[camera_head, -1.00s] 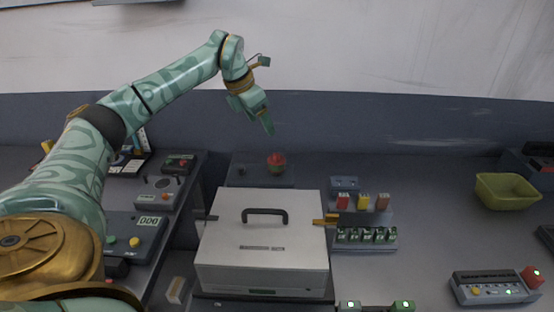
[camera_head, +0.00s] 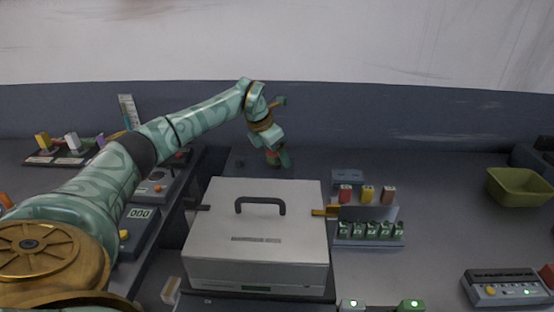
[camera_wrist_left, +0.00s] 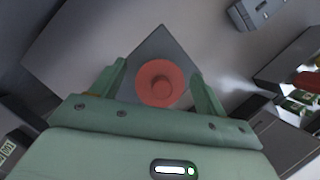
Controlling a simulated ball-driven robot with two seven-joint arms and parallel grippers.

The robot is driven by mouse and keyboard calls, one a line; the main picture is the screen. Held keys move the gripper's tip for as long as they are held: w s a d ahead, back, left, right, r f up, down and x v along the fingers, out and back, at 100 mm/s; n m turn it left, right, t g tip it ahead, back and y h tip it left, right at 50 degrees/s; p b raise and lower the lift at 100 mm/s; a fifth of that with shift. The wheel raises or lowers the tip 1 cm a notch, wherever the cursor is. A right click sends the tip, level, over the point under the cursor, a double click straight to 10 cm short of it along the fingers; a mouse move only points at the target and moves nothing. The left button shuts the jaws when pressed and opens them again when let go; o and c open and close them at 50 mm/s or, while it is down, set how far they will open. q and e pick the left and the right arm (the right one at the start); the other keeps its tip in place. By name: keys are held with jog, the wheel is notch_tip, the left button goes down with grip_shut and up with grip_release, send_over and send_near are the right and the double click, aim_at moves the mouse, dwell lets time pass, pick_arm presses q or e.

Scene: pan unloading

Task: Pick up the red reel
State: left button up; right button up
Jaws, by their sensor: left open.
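The red reel (camera_wrist_left: 160,83) is round with a raised hub and stands on a dark square plate (camera_wrist_left: 158,45) in the left wrist view. My left gripper (camera_wrist_left: 160,80) is open, with one green finger on each side of the reel. I cannot tell whether either finger touches it. In the head view the left gripper (camera_head: 279,160) is lowered behind the white case, and it hides most of the reel (camera_head: 270,156). My right gripper is not in view.
A white case (camera_head: 258,240) with a dark handle stands in front of the plate. Small coloured blocks (camera_head: 367,191) and a rack (camera_head: 370,232) stand to its right. A green bin (camera_head: 518,187) is at far right. Table between rack and bin is clear.

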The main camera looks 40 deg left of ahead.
pick_arm(q)
jog(key=shift+r, duration=0.15)
jog(key=shift+c, duration=0.3)
jog(key=c, duration=1)
jog(key=shift+r, duration=0.1)
jog(key=shift+c, duration=0.2)
